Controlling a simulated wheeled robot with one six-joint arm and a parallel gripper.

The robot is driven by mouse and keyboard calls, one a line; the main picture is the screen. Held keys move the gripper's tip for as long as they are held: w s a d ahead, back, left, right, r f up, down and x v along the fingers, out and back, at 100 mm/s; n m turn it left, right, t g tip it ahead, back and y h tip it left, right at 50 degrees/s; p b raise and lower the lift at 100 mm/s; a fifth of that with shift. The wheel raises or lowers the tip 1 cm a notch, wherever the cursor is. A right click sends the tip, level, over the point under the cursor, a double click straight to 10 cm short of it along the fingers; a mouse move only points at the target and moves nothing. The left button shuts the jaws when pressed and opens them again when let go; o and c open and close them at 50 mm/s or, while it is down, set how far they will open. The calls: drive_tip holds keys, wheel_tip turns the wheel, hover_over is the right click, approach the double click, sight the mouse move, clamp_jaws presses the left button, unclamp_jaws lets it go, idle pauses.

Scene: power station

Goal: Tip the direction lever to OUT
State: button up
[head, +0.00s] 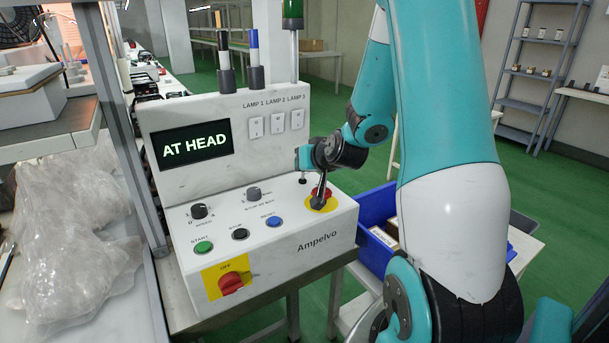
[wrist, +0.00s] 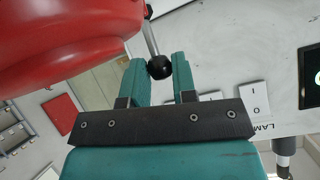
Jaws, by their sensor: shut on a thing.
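The direction lever (head: 302,181) stands on the right part of the white console's sloping top, and its dark base shows just below my gripper (head: 303,160). In the wrist view, the lever's black ball knob (wrist: 159,67) on a thin metal rod sits between the two teal fingers of my gripper (wrist: 161,72). The fingers are shut on the knob. The upper lever is hidden by my gripper in the head view. I cannot read any IN or OUT marking beside it. The console display (head: 193,146) reads AT HEAD.
A red mushroom button (head: 323,195) on a yellow plate is close beside the lever and looms large in the wrist view (wrist: 60,35). Lamp switches (head: 277,123) are on the upright panel behind. A red OFF switch (head: 231,283), knobs and push buttons are to the left.

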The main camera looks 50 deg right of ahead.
idle(0.3)
drive_tip(key=o, duration=0.9)
